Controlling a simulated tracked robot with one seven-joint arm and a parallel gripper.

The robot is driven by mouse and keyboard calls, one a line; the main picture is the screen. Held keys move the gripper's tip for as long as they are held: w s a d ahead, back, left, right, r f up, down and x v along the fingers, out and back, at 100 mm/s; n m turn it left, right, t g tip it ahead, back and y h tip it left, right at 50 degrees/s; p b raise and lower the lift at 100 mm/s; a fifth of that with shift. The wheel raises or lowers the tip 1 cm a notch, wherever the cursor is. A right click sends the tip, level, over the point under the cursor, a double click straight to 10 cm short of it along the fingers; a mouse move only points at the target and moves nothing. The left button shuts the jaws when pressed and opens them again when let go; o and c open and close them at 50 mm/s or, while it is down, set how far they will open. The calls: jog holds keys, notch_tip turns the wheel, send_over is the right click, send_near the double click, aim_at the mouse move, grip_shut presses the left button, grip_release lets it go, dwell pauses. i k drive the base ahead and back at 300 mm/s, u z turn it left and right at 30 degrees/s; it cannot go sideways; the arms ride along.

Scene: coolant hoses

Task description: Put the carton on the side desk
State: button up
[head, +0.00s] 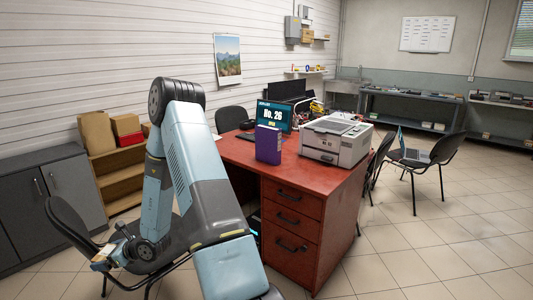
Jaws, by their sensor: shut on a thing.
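My gripper (110,256) is low at the left, in front of a black chair. It is shut on a small tan, box-like thing, which I take to be the carton (101,265). The carton is small in view and partly hidden by the fingers. A red desk (240,157) with drawers stands in the middle, right of my gripper and well apart from it. It is the nearest desk in view; I cannot tell if it is the side desk. A purple box (268,145) stands upright on it.
The red desk also bears a monitor (275,114) and a printer (335,140). Black chairs (72,222) stand at the left and right (440,160). A grey cabinet (70,190) and wooden shelf (120,175) line the left wall. Tiled floor is clear at the right.

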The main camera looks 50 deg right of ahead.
aim_at(248, 154)
jog(key=u, duration=0.05)
jog(key=k, duration=0.4)
jog(key=z, duration=0.2)
jog(key=i, duration=0.85)
jog(key=z, duration=0.8)
jog(key=i, duration=1.65)
jog(key=u, duration=0.35)
